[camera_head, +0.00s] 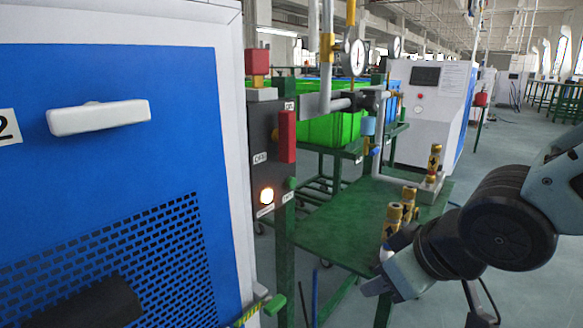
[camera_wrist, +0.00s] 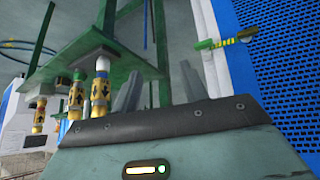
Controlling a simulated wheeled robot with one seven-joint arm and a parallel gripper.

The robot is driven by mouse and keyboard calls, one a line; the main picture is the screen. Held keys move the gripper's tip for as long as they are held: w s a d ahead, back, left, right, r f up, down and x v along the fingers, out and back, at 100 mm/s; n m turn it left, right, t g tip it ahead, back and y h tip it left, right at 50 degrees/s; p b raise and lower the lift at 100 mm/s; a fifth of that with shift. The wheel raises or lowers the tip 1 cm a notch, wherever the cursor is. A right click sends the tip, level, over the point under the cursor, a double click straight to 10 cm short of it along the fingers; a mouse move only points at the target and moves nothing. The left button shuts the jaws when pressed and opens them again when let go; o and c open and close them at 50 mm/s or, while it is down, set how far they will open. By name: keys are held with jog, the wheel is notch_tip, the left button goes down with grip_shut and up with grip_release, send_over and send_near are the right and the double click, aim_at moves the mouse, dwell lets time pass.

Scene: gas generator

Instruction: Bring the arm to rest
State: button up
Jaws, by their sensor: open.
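My arm (camera_head: 500,225) reaches in from the right edge of the head view, bent, with dark joints and pale grey-green links. My gripper (camera_head: 378,270) is at its lower end, in front of the green table (camera_head: 335,225). In the wrist view my gripper (camera_wrist: 160,85) shows two grey fingers spread apart with nothing between them. The wrist picture appears upside down. The fingers look apart from the table and the brass valves, though the exact gap cannot be told.
Brass valves (camera_head: 394,215) stand on the table beside my gripper. A blue cabinet (camera_head: 130,180) with a white handle (camera_head: 98,117) fills the left. A control box (camera_head: 263,150) with a red switch and lit lamp is beside it. Open floor (camera_head: 500,130) lies behind my arm.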

jog(key=s+f+n+g+h+p, duration=0.1)
jog(key=s+f+g+h, duration=0.2)
jog(key=s+g, duration=0.8)
jog(key=s+r+t+p, duration=0.3)
jog(key=r+t+p, duration=0.1)
jog(key=r+p, duration=2.5)
jog(key=shift+s+r+t+p, duration=0.15)
jog(key=shift+r+t+p, duration=0.15)
jog(key=shift+r, duration=0.1)
